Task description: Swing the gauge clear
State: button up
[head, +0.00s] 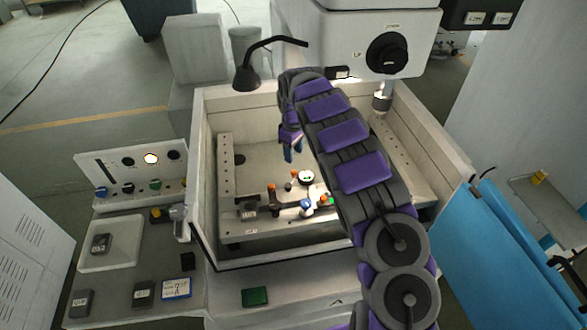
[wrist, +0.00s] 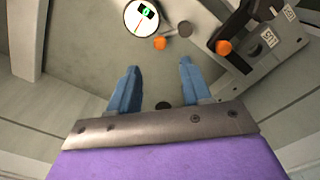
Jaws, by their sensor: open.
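The gauge (head: 307,177) is a small round white dial inside the machine's open tank, near the middle. In the wrist view the gauge (wrist: 141,17) is cut by the top edge, its face showing a green mark and a reddish needle. A small orange part (wrist: 160,43) sits beside its rim. My gripper (head: 291,154) hangs over the tank, above and left of the gauge in the head view. In the wrist view the two blue fingers of my gripper (wrist: 159,66) are apart with nothing between them. The gauge lies beyond the fingertips, not touched. Its mounting is unclear.
The tank wall (head: 203,165) surrounds the work area. A dark post with an orange top (head: 272,195) and a blue-and-white part (head: 306,207) stand near the gauge. The machine head (head: 370,45) overhangs the back right. A black lamp (head: 246,75) stands at the back left.

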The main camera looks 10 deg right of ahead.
aim_at(294, 171)
notch_tip(294, 171, down, 9)
jog(key=shift+r, duration=0.15)
jog(key=shift+c, duration=0.2)
grip_shut()
dwell(0.4)
